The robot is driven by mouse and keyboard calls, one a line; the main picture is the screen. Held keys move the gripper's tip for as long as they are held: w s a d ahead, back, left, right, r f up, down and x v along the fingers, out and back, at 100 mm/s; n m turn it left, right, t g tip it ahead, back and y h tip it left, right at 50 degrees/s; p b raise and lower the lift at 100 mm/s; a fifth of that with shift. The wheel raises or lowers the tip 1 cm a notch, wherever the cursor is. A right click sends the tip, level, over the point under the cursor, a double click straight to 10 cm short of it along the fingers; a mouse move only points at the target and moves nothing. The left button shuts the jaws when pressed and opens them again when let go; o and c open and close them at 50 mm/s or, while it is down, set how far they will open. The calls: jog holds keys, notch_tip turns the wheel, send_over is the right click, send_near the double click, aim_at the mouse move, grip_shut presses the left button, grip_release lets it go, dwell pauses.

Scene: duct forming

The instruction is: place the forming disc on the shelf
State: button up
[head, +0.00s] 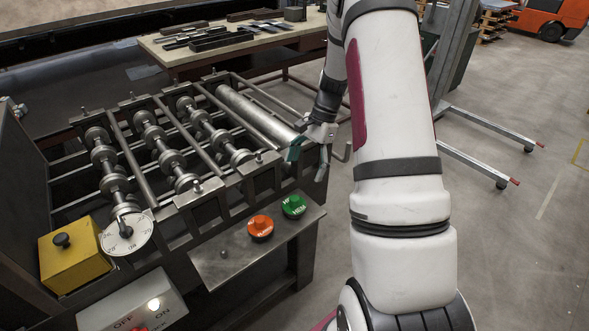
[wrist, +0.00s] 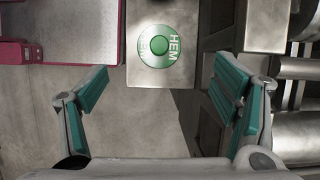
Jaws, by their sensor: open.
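A green disc marked HEM (head: 293,206) lies flat on the metal shelf (head: 222,279) along the machine's front, near its right end. An orange disc (head: 260,227) lies on the same shelf, left of the green one. In the wrist view the green disc (wrist: 160,46) rests on the bare plate (wrist: 146,80), ahead of my fingers and apart from them. My gripper (head: 309,160) is open and empty, above and beyond the shelf's right end. In the wrist view its teal-padded fingers (wrist: 165,85) are wide apart with only floor and plate edge between them.
The roller machine (head: 215,185) has shafts with rollers and a dial (head: 126,234). A yellow block (head: 75,255) and a control box (head: 140,305) stand at lower left. A workbench with tools (head: 240,45) is behind. A lifting frame (head: 480,150) stands right; floor there is clear.

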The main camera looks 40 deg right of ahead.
jog(key=s+a+r+n+t+h, duration=0.15)
jog(key=a+r+n, duration=0.25)
jog(key=a+r, duration=0.4)
jog(key=s+a+r+n+h, duration=0.1)
jog(key=s+a+r+n, duration=0.3)
jog(key=r, duration=0.7)
jog(key=s+a+r+n+t+h, duration=0.1)
jog(key=s+a+r+n+t, duration=0.1)
jog(key=s, duration=0.5)
jog(key=s+a+r+n+t+h, duration=0.1)
jog(key=s+a+r+n+t, duration=0.1)
jog(key=s+a+r+n, duration=0.3)
jog(key=shift+s+a+r+n, duration=0.15)
jog(key=shift+s+a+n, duration=0.95)
jog(key=shift+s+a, duration=0.45)
jog(key=shift+w+a, duration=0.1)
jog(key=shift+w, duration=0.05)
